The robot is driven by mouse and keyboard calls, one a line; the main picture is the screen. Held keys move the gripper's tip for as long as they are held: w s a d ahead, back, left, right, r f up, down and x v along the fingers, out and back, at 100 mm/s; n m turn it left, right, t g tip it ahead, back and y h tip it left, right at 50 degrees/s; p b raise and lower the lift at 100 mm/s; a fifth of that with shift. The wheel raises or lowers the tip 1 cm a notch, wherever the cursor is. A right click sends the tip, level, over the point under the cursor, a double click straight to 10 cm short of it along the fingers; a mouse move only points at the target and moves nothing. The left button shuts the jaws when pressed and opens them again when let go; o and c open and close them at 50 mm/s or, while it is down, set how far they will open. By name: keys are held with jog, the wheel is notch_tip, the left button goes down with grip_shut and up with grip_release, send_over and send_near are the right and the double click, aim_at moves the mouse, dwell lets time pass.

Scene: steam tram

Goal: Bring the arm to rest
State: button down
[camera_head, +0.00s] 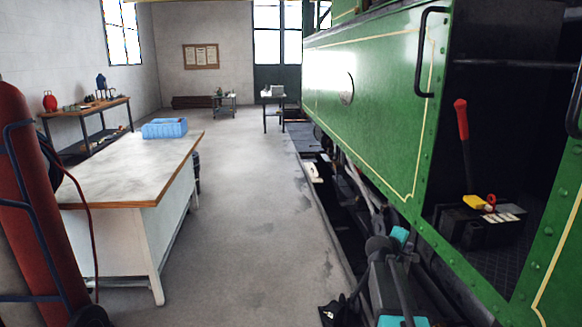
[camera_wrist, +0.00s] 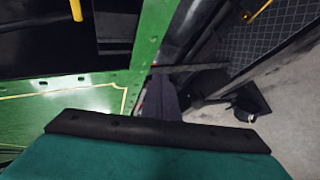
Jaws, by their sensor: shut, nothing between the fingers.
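My arm (camera_head: 388,275), dark grey with teal parts, is folded low at the bottom of the head view, beside the green steam tram (camera_head: 385,110). My gripper (camera_wrist: 163,80) shows in the wrist view as dark fingers beyond the teal and black wrist part. The fingers are shut with nothing between them. They point towards the tram's lower edge and the floor; whether they touch anything cannot be told. In the head view I cannot make out the fingers.
A red-handled lever (camera_head: 462,120) stands in the tram's open cab. The concrete floor (camera_head: 240,200) between is clear. A small dark object (camera_head: 333,313) lies near my arm.

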jog(key=s+a+f+g+y, duration=0.1)
jog(key=s+a+f+g, duration=0.15)
jog(key=s+f, duration=0.8)
jog(key=s+a+f+m+g+y, duration=0.15)
jog(key=s+a+f, duration=0.3)
jog(key=f, duration=1.05)
jog(key=s+a+f+g+y, duration=0.25)
jog(key=s+f, duration=0.55)
jog(key=f, duration=0.4)
jog(key=s+a+f+m+g+y, duration=0.1)
jog(key=s+a+f+m+g, duration=0.1)
jog(key=s, duration=0.8)
jog(key=s+a+f+m+g+y, duration=0.1)
jog(key=s+a+f, duration=0.4)
jog(key=s, duration=0.6)
jog(key=s+a+f+m+g+y, duration=0.2)
jog(key=s+a, duration=0.4)
jog(key=s, duration=0.5)
notch_tip(320, 180, down, 2)
jog(key=m+g, duration=0.1)
jog(key=g, duration=0.1)
jog(key=shift+s+a+f+g, duration=0.2)
jog(key=shift+a+g, duration=0.15)
jog(key=shift+m, duration=0.25)
